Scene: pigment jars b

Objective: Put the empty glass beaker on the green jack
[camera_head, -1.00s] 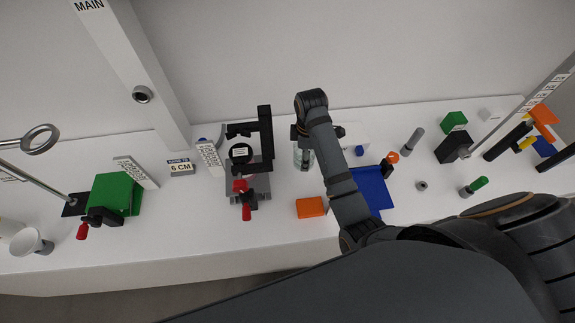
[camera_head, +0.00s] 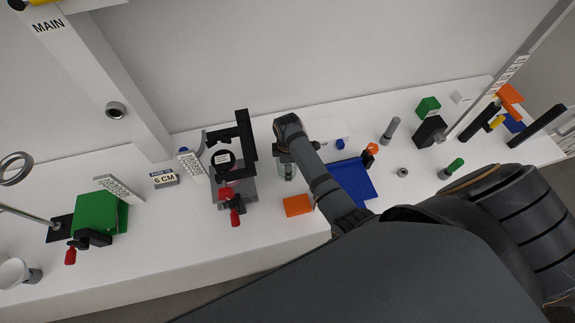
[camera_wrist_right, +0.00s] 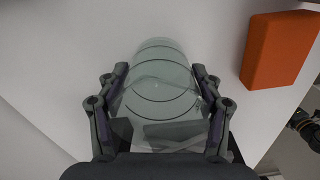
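The empty glass beaker (camera_head: 289,172) is clear and stands just right of the grey-based black stand in the head view. My right gripper (camera_head: 284,147) is at it from above, partly hidden by its own arm. In the right wrist view the beaker (camera_wrist_right: 161,90) fills the space between the two fingers of my right gripper (camera_wrist_right: 163,92), which appear to press on its sides. I cannot tell whether its base touches the table. The green jack (camera_head: 97,213), with a red knob, is at the far left of the table. My left gripper is out of view.
The black stand (camera_head: 245,150) with a grey base and red knobs is between beaker and jack. An orange block (camera_head: 298,205) and a blue tray (camera_head: 352,180) are close by. A 6 CM sign (camera_head: 165,178) and a leaning label plate (camera_head: 118,188) are near the jack.

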